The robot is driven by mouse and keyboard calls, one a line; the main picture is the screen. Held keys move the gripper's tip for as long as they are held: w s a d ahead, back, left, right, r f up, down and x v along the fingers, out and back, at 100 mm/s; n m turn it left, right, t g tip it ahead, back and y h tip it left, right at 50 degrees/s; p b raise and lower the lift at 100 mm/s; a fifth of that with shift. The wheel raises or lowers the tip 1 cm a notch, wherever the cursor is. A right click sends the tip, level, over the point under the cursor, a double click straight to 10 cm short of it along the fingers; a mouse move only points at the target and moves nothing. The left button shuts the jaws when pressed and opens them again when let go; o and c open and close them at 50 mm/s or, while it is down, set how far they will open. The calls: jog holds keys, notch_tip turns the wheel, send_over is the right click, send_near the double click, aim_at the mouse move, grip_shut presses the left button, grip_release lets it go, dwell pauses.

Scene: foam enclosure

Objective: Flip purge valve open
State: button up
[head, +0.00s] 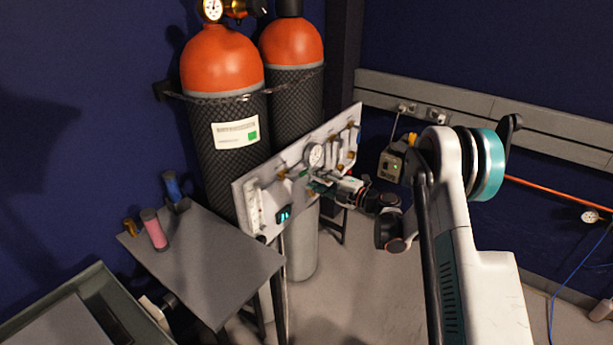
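A pale valve panel (268,200) stands in front of two gas cylinders. It carries a round gauge (314,155), a white tube-like flowmeter (254,207), a small lit display (284,214) and several small valves and fittings. Which fitting is the purge valve, and how its handle is set, I cannot tell at this size. My gripper (322,186) is at the panel's lower right face, just below the gauge, with my arm reaching in from the right. Its fingertips are small and overlap the panel fittings. Whether they touch anything or are open or shut is unclear.
Two orange-topped cylinders (222,72) in black mesh stand behind the panel. A grey table (205,262) at left holds a pink cylinder (154,230) and a blue item (172,186). A grey bin (95,290) is lower left. A wall rail (480,105) runs at right.

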jog(key=v, duration=0.6)
